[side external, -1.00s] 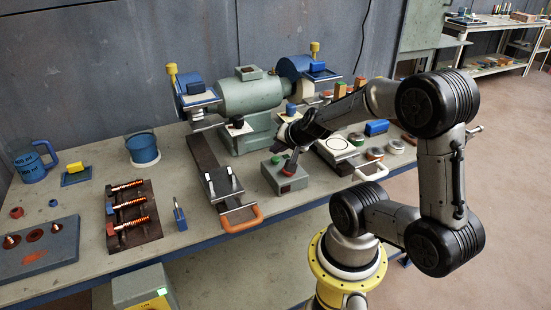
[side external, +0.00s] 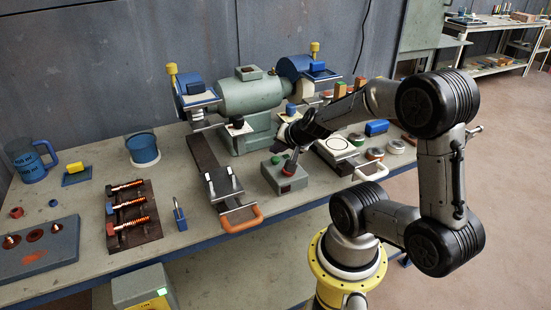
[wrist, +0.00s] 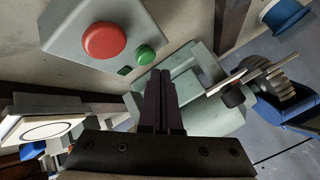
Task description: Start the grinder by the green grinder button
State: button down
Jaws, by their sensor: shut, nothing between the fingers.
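The grey-green control box (side external: 284,180) sits on the bench in front of the grinder (side external: 250,95). In the wrist view, its top carries a large red button (wrist: 105,42) and a smaller green grinder button (wrist: 144,54). The green button also shows at the box's back left in the side view (side external: 275,159). My gripper (wrist: 160,74) is shut and empty, fingers together and pointing at the box. In the wrist view its tips appear just below and right of the green button. In the side view it is over the box; contact cannot be told.
A dark rail with an orange handle (side external: 242,219) lies left of the box. A white plate with a ring (side external: 336,144) and several round tins lie to its right.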

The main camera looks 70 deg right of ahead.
aim_at(277, 161)
jog(key=shift+f, duration=0.15)
jog(key=shift+f, duration=0.25)
jog(key=shift+f, duration=0.55)
dwell(1.0)
jog(key=shift+r, duration=0.9)
jog(key=shift+r, duration=2.5)
